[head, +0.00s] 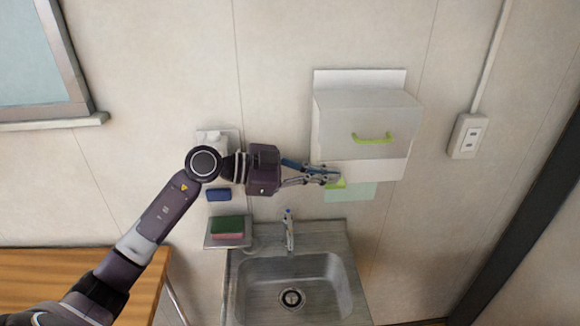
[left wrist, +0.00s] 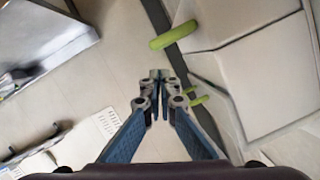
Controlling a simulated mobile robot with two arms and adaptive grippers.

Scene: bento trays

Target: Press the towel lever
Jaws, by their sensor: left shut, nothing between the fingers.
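A white towel dispenser (head: 365,112) hangs on the wall above the sink, with a yellow-green handle (head: 372,138) on its front. A pale green towel sheet (head: 362,191) hangs beneath it. A small yellow-green lever (head: 338,184) shows under the box's left side, partly hidden by my left gripper (head: 334,178). That gripper is shut and empty, its fingertips at the lever; I cannot tell whether they touch. In the left wrist view the dispenser (left wrist: 255,75) is on the right, and green lever pieces (left wrist: 200,101) show just right of the closed fingers (left wrist: 158,75).
A metal sink (head: 295,265) with a faucet (head: 289,230) is below. Left of it, a small shelf holds a green and pink sponge (head: 228,227), with a blue sponge (head: 218,195) above.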

